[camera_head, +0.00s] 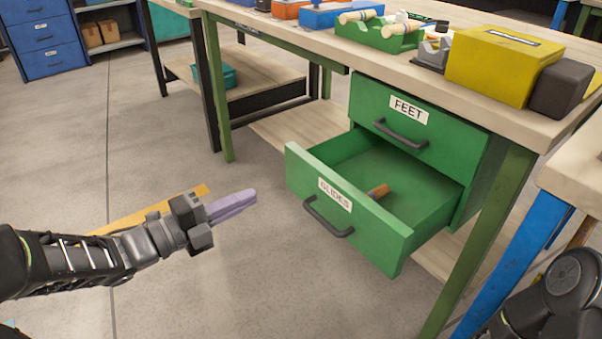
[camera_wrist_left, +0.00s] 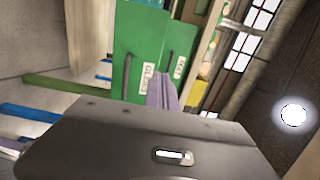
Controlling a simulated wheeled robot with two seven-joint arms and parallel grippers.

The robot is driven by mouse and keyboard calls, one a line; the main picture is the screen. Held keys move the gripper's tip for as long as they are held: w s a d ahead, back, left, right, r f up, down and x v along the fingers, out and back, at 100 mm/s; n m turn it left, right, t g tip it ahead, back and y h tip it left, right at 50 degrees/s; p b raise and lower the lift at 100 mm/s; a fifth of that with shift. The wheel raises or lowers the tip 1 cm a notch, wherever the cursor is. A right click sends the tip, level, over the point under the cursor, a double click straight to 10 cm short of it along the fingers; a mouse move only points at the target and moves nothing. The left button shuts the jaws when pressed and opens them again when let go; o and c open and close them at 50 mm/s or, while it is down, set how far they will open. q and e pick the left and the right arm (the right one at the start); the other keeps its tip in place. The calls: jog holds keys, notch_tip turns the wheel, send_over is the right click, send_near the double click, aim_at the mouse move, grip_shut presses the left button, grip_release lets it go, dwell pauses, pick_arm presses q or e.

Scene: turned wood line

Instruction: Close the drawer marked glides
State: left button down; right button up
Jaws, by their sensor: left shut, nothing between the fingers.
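The drawer marked glides (camera_head: 370,225) is the lower green drawer under the workbench. It stands pulled out, with a dark bar handle (camera_head: 328,218) below its white label. A small orange-brown piece (camera_head: 378,192) lies inside it. My left gripper (camera_head: 253,196) is shut and empty, with its pale purple fingers pointing toward the drawer front. It is left of the drawer and apart from it. In the left wrist view the glides drawer front (camera_wrist_left: 138,62) shows beyond my gripper fingers (camera_wrist_left: 162,82). My right gripper is out of view.
The drawer marked feet (camera_head: 425,130) is shut above the open drawer. The wooden bench top (camera_head: 400,67) carries a yellow box (camera_head: 497,65), a green holder with turned pieces and other bins. A blue table leg (camera_head: 535,250) stands at right. The floor before the drawer is clear.

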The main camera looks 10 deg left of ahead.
aim_at(312, 167)
pick_arm(q)
jog(key=x, duration=1.4)
jog(key=shift+a, duration=0.1)
